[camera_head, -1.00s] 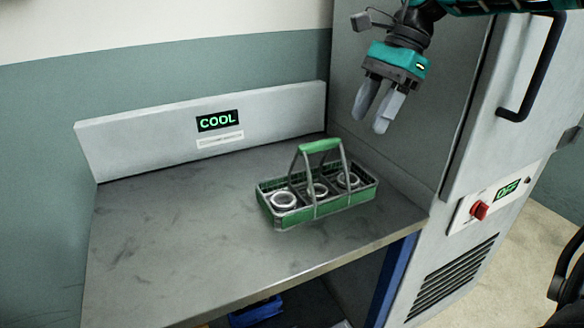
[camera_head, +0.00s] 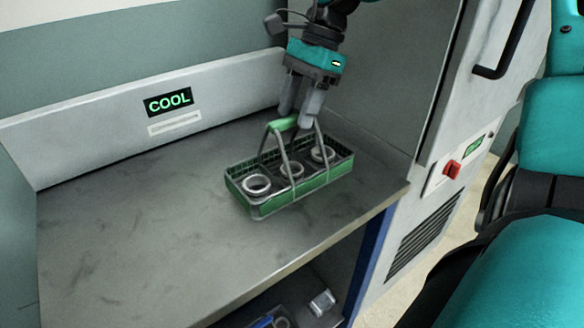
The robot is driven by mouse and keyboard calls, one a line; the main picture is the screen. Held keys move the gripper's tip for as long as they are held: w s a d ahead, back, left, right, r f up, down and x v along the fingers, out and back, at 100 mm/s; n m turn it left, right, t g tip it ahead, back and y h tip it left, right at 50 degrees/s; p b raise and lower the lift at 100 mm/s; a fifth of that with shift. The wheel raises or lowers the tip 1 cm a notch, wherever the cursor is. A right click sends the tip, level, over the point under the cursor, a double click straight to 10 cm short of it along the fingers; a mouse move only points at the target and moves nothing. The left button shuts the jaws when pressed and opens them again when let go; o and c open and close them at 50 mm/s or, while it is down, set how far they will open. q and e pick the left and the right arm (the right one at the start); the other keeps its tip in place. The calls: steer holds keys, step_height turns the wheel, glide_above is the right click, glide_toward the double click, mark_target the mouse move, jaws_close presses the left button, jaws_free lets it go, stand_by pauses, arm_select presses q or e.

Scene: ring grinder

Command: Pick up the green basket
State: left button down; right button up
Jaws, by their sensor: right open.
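The green basket (camera_head: 308,186) stands on the grey table, with several pale rings lying inside it. Its arched handle with a green grip (camera_head: 282,124) rises over the middle. My right gripper (camera_head: 299,112) points down just above and at the handle's grip, with its two grey fingers apart. The fingers overlap the right end of the grip in the picture. I cannot tell whether they straddle it. My left gripper is not in view.
The grey table (camera_head: 130,235) is clear to the left and front of the basket. A panel reading COOL (camera_head: 168,102) stands behind it. A grey cabinet with a red knob (camera_head: 452,169) and a black handle (camera_head: 507,45) is at the right. Items lie on a shelf below.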

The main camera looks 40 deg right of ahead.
steer(key=x, duration=0.5)
steer(key=shift+w, duration=0.1)
steer(key=shift+r, duration=0.1)
jaws_close()
stand_by(0.5)
